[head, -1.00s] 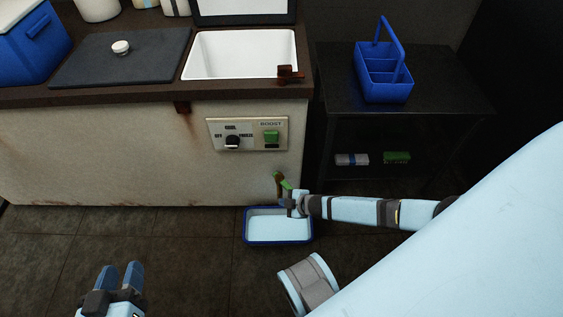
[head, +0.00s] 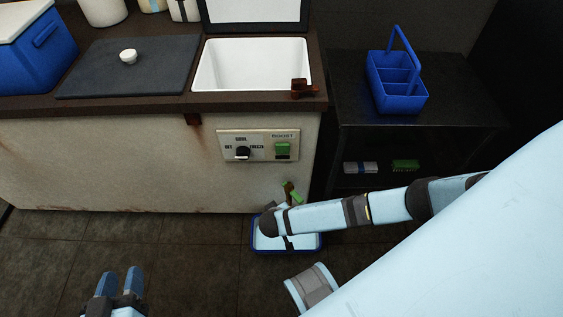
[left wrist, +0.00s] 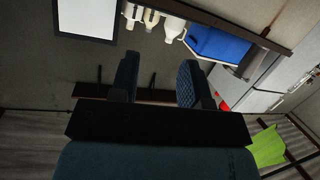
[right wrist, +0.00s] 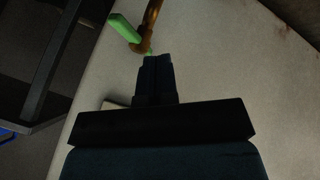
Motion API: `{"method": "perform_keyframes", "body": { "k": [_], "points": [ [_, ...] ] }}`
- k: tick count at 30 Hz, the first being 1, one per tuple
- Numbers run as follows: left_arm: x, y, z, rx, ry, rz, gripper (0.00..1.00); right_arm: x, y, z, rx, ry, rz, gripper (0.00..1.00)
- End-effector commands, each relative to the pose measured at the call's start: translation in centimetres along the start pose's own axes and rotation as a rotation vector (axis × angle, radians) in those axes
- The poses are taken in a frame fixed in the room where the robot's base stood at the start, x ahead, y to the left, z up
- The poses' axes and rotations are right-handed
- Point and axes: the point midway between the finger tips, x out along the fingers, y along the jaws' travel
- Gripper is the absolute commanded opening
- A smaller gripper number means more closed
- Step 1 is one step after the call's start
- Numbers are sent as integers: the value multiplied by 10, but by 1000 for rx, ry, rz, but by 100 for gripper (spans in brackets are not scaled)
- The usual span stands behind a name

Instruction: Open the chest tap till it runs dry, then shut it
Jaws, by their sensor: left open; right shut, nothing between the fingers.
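The chest (head: 110,165) is a pale, rust-stained box with a dark top. Its brown tap (head: 289,190) with a green handle (head: 297,198) sits low at the right of its front; both also show in the right wrist view, tap (right wrist: 151,18) and handle (right wrist: 124,28). A blue tray (head: 285,251) with pale contents is on the floor below. My right gripper (right wrist: 157,58) is shut and empty, its tips right by the tap; contact is unclear. My arm hides it in the head view. No stream is visible. My left gripper (head: 121,272) is open and empty, low left.
A control panel (head: 262,146) with a knob and green switch is above the tap. An open white basin (head: 250,65) and a dark lid (head: 130,70) are on top. A dark shelf (head: 350,120) with a blue caddy (head: 398,95) stands right. The floor at left is clear.

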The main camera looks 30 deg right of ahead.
Motion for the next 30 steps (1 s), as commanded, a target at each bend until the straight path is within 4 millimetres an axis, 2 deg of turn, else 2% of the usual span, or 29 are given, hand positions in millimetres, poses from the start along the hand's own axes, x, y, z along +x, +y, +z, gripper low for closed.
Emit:
{"method": "perform_keyframes", "body": {
  "k": [1, 9, 12, 16, 30],
  "points": [
    [3, 3, -4, -3, 44, 14, 43, 16, -1, 0, -1, 2, 3, 0],
    [3, 24, -48, -33, 268, 94, 43, 73, -2, 1, -2, 2, 1, 0],
    [2, 27, -55, -38, 294, 104, 43, 77, 18, -1, -1, 3, 3, 0],
    [1, 30, -61, -43, 323, 116, 43, 82, 29, -1, -1, 2, -1, 0],
    [-1, 31, -65, -46, 339, 122, 43, 84, 35, 0, -1, 0, -2, 0]
  ]
}}
